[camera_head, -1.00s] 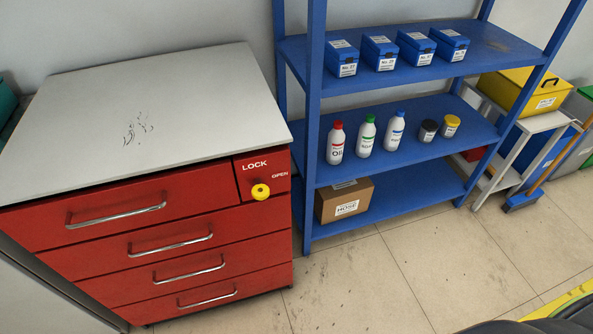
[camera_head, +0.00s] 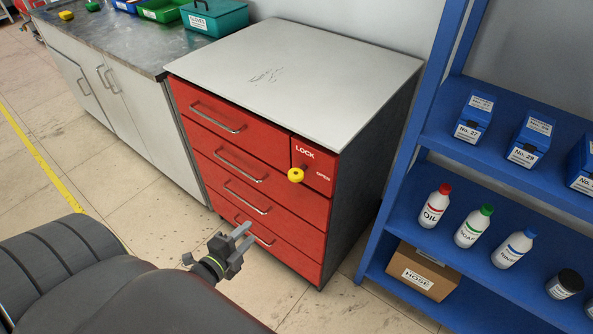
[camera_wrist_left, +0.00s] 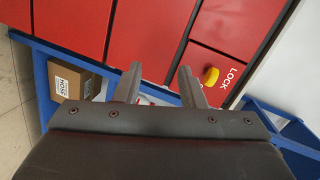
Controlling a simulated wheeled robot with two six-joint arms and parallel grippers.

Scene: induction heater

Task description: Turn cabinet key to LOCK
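The red drawer cabinet (camera_head: 262,210) has a white top and stands in the middle of the head view. Its yellow key knob (camera_head: 296,175) is on the upper right panel, between the white words LOCK, above it, and OPEN, to its right. The knob also shows in the left wrist view (camera_wrist_left: 211,76), beyond the right fingertip and beside the word LOCK. My left gripper (camera_head: 241,236) is open and empty, low in front of the drawers and apart from the knob. Its two fingers also show spread in the left wrist view (camera_wrist_left: 158,78). My right gripper is not in view.
A blue shelf (camera_head: 440,150) with bottles, blue boxes and a cardboard box (camera_head: 422,271) stands right of the cabinet. A grey-topped workbench (camera_head: 110,45) with bins adjoins it on the left. The floor (camera_head: 150,228) in front is clear.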

